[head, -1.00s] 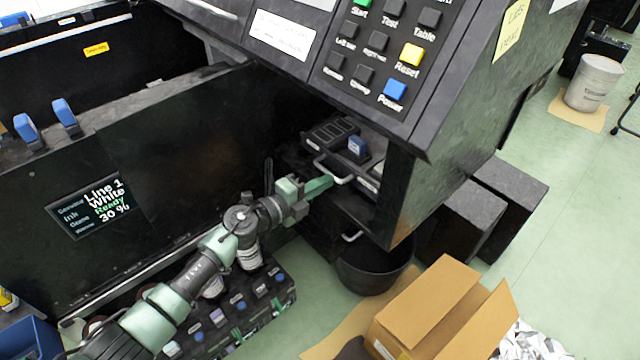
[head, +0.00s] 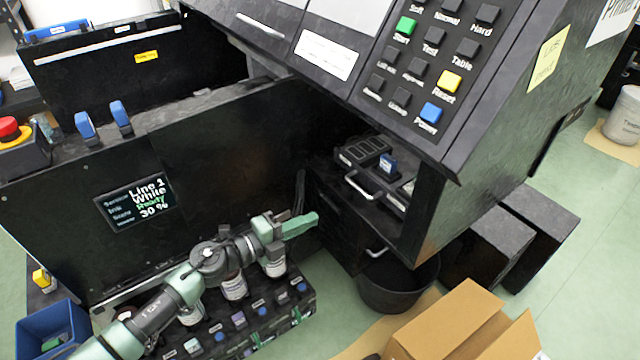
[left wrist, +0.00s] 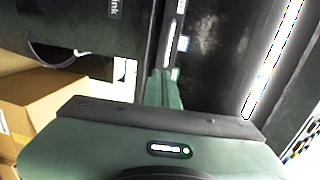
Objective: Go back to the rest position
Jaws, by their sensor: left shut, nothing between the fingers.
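My left gripper (head: 302,225) is shut and empty in the head view, its green fingers pointing right in front of the black machine. Its arm comes in from the lower left, above the rack of ink bottles (head: 240,325). White-labelled bottles (head: 234,287) stand in the rack, partly hidden by the arm. In the left wrist view the closed green fingers (left wrist: 163,90) point up the picture towards dark machine surfaces. My right gripper is in no view.
The machine's recess holds a drawer with a silver handle (head: 361,187) and a blue-topped item (head: 388,164). A black bin (head: 398,285) stands below. An open cardboard box (head: 450,318) lies at the lower right. A blue bin (head: 48,325) is at lower left.

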